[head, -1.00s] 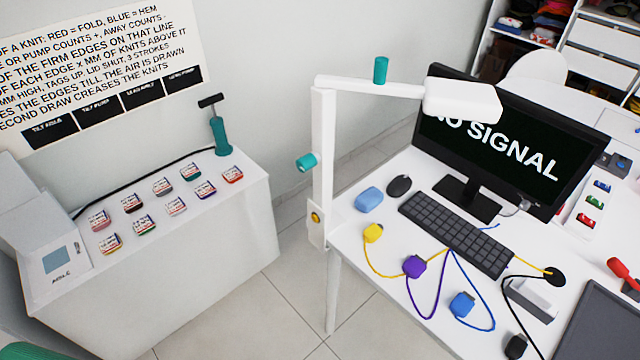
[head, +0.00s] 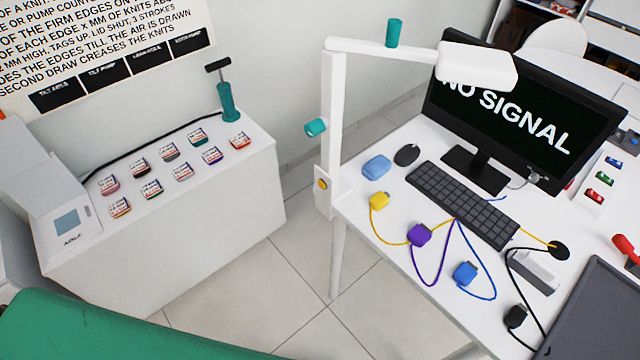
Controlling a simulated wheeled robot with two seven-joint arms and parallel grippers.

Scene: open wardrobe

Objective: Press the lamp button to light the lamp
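A white desk lamp (head: 334,120) stands clamped at the left edge of the white desk. Its upright post carries a horizontal arm ending in a white lamp head (head: 477,64) in front of the monitor. Teal knobs (head: 316,127) and (head: 394,33) sit on the post and arm. A round yellow-orange button (head: 322,184) shows on the lamp's base plate at the desk edge. No glow shows on the lamp head. Neither of my grippers is in the head view.
The desk (head: 375,222) holds a keyboard (head: 462,204), a mouse (head: 407,155), a monitor (head: 520,120) reading "NO SIGNAL", and colored plugs with cables. A white cabinet (head: 215,230) with small labeled items stands left. A green surface (head: 110,325) fills the lower left. Tiled floor lies between.

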